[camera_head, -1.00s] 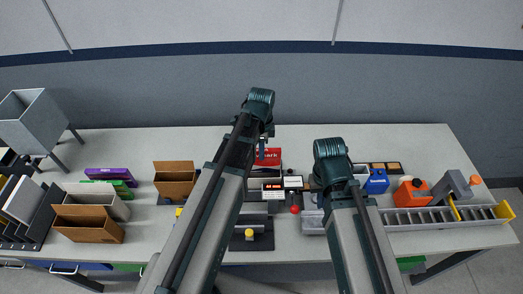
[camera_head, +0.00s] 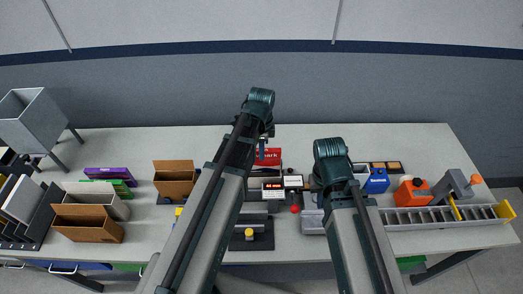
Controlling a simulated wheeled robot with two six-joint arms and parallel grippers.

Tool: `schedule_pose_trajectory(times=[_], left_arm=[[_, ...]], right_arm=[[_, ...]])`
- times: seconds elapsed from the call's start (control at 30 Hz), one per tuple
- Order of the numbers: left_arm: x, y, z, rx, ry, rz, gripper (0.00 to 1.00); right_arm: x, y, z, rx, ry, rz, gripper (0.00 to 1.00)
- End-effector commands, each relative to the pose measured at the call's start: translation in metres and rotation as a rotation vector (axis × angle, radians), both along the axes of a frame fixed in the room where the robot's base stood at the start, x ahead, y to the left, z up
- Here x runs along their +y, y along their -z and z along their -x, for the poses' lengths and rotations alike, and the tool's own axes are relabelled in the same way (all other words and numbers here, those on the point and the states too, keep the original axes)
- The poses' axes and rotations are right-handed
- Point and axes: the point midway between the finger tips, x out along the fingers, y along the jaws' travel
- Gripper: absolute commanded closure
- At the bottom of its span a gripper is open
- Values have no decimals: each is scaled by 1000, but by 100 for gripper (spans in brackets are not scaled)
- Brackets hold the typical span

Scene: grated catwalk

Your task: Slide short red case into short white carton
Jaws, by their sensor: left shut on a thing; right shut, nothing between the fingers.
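The short red case (camera_head: 270,158) is upright near the middle of the bench, with white lettering on its face. My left gripper (camera_head: 262,150) is shut on it from above; the arm hides part of the fingers. Just below the case in the picture is a pale open box (camera_head: 265,172), which looks like the short white carton. The arm partly covers it, and I cannot tell whether the case's lower edge is inside it. My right gripper (camera_head: 318,184) is shut and empty to the right, its fingertips mostly hidden by its own wrist.
A small display (camera_head: 273,186) and a red button (camera_head: 295,209) are in front of the carton. Brown boxes (camera_head: 174,180), another pale carton (camera_head: 105,198) and purple and green cases (camera_head: 108,174) are left. A blue box (camera_head: 377,182), orange device (camera_head: 411,194) and grey slotted rack (camera_head: 432,217) are right.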

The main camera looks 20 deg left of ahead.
Motion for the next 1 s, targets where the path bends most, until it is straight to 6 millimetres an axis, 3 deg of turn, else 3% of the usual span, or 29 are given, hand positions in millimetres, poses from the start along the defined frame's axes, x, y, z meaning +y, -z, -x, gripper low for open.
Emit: schedule_pose_trajectory(times=[1.0], left_arm=[[0,41,0,0,0,0,100]], right_arm=[[0,41,0,-2,2,-1,100]])
